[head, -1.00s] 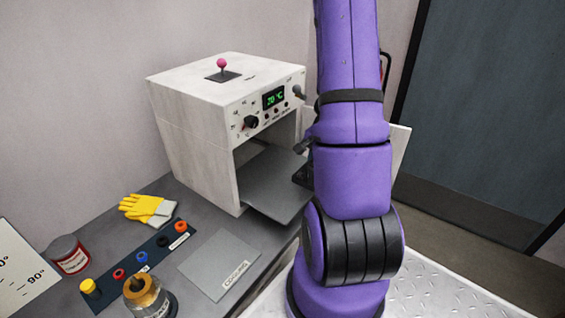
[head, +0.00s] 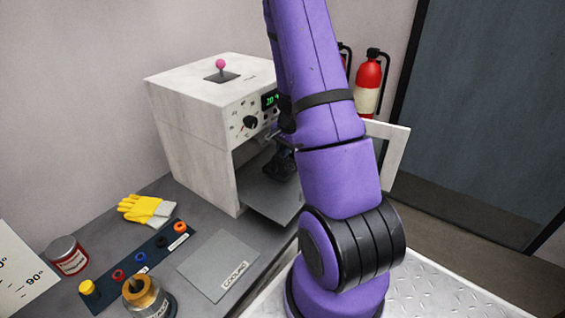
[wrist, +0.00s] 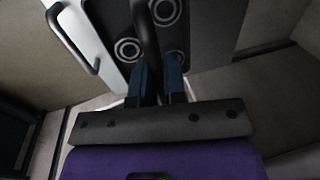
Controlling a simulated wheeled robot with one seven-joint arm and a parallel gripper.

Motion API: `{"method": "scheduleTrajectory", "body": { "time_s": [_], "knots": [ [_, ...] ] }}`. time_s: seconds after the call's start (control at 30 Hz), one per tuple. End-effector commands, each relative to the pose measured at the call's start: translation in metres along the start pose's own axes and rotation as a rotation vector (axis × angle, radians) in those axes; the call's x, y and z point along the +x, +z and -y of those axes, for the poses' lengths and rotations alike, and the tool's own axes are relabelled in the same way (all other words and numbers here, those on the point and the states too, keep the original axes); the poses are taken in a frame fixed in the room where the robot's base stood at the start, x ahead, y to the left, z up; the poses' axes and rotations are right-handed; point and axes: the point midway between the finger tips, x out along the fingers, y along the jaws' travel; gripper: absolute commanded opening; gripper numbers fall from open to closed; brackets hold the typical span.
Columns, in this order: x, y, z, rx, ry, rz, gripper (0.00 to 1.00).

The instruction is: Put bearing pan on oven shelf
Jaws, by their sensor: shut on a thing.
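The bearing pan's black handle (wrist: 146,35) runs between the blue fingertips of my gripper (wrist: 157,84) in the wrist view, and the gripper is shut on it. Several ringed bearings (wrist: 128,48) show around the handle on a dark surface. In the head view my gripper (head: 281,163) is a dark shape at the oven mouth, above the grey oven shelf (head: 262,201), partly hidden by my purple arm. The pan cannot be made out there, and I cannot tell whether it touches the shelf. The white oven (head: 190,130) is open.
The oven door (head: 395,160) stands open at the right; its handle (wrist: 72,40) shows in the wrist view. Yellow gloves (head: 146,209), a plug strip (head: 140,268), a grey plate (head: 218,264) and a red can (head: 68,256) lie on the bench. A fire extinguisher (head: 369,82) hangs behind.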

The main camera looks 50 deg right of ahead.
Motion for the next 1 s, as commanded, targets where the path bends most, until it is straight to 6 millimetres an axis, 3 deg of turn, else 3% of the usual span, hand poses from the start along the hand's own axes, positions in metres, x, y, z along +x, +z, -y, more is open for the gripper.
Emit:
{"method": "scheduleTrajectory", "body": {
  "time_s": [0.27,0.53,0.97,1.0],
  "knots": [
    [0.017,0.000,-0.004,0.001,-0.001,0.001,0.00],
    [0.049,0.000,-0.008,0.001,0.000,0.001,0.00],
    [0.054,0.000,-0.006,0.000,-0.001,0.001,0.00],
    [0.055,0.001,-0.006,-0.001,-0.001,0.001,0.16]
  ]
}}
